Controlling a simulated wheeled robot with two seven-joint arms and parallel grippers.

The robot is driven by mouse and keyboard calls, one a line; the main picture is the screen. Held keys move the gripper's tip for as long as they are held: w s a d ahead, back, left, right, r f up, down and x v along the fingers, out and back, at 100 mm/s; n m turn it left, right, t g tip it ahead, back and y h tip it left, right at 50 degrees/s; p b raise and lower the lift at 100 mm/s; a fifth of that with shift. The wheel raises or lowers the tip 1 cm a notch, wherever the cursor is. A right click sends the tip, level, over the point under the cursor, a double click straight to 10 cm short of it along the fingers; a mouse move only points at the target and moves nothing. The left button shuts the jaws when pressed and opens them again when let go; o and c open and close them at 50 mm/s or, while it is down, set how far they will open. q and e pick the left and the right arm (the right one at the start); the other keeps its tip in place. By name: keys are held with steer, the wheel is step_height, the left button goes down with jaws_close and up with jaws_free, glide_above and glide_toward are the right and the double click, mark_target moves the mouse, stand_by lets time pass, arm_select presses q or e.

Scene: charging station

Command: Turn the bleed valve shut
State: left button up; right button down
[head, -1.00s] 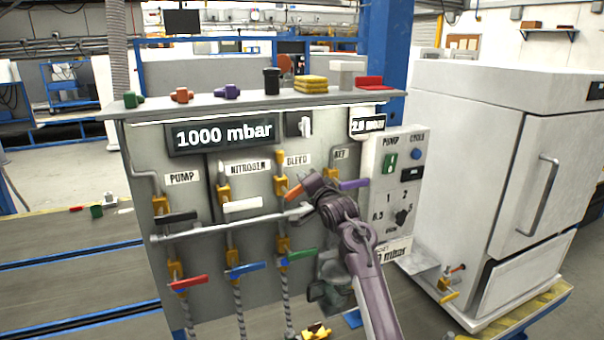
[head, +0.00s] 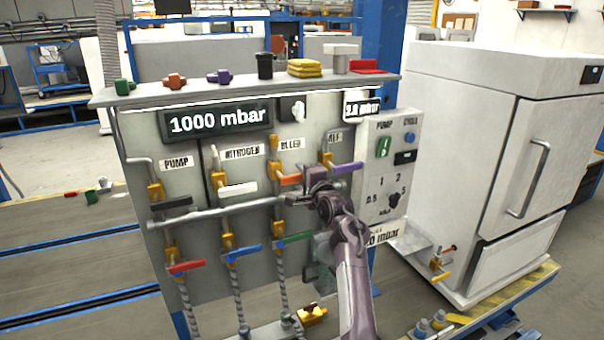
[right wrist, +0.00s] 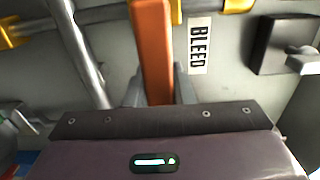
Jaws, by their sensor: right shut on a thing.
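The bleed valve's orange lever (head: 290,180) is on the panel below the BLEED label (head: 291,144). In the head view it reaches right from its brass valve body, roughly level, into my right gripper (head: 310,178). The right wrist view shows the orange lever (right wrist: 152,50) between the two grey fingers of my right gripper (right wrist: 157,85), which is shut on it. The BLEED label (right wrist: 198,45) is beside the lever there. My gripper partly hides the lever's outer end. My left gripper is out of view.
A purple lever (head: 347,168) is just right of my gripper, and a white lever (head: 237,189) is to the left. A horizontal pipe (head: 205,216) and green lever (head: 294,238) lie below. The large display (head: 218,121) reads 1000 mbar. A white oven-like cabinet (head: 470,170) stands right.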

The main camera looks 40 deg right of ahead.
steer(key=shift+f, duration=0.1)
steer(key=c, duration=1.2)
jaws_free()
steer(key=shift+c, duration=0.2)
steer(key=b+v, duration=0.2)
steer(key=v, duration=0.5)
steer(key=shift+s+b, duration=0.4)
